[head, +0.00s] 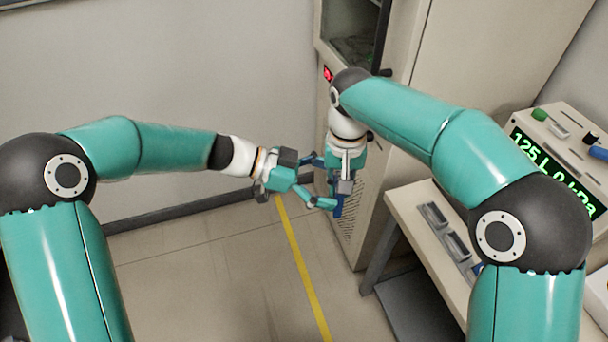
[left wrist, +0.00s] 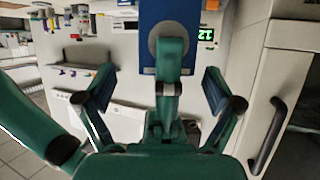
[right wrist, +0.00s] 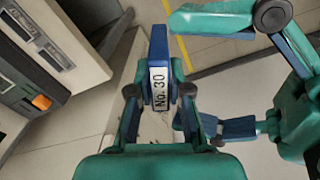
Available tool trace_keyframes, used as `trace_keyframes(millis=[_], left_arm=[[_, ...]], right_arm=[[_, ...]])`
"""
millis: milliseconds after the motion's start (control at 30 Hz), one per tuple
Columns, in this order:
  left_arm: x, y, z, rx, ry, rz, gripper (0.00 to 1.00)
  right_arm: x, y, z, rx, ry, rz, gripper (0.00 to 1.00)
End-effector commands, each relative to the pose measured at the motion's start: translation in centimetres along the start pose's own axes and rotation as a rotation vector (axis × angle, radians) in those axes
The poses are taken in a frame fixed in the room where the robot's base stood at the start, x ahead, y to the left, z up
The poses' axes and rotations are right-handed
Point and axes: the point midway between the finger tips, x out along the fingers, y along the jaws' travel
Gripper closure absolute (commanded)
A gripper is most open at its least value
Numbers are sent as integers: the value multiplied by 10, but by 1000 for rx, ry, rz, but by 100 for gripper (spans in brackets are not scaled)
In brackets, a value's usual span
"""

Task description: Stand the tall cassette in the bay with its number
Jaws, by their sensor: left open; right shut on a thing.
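The tall cassette is blue with a white label reading "No. 30" (right wrist: 159,88) in the right wrist view. My right gripper (right wrist: 160,95) is shut on it. In the head view the right gripper (head: 343,183) points down and the cassette's blue end (head: 338,209) shows below it. Bays (head: 435,214) with label plates lie in the table at right; two show in the right wrist view (right wrist: 15,24), numbers unreadable.
A tall cabinet (head: 404,40) with an open upper compartment and red display stands behind the right gripper. The table (head: 408,205) at right carries a console with a green pressure display (head: 550,172). Floor with a yellow line (head: 300,262) is clear below the left gripper.

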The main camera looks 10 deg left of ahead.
Motion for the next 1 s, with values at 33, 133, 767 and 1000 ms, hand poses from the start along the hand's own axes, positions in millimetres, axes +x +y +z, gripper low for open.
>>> trace_keyframes(millis=[33,133,767,1000], left_arm=[[9,1,0,0,-1,4,8],[22,0,0,0,0,2,8],[36,0,0,0,-1,-1,30],[36,2,0,0,0,5,70]], right_arm=[[0,0,0,0,0,0,100],[0,0,0,0,0,0,100],[0,0,0,0,0,0,100],[0,0,-1,0,5,-2,100]])
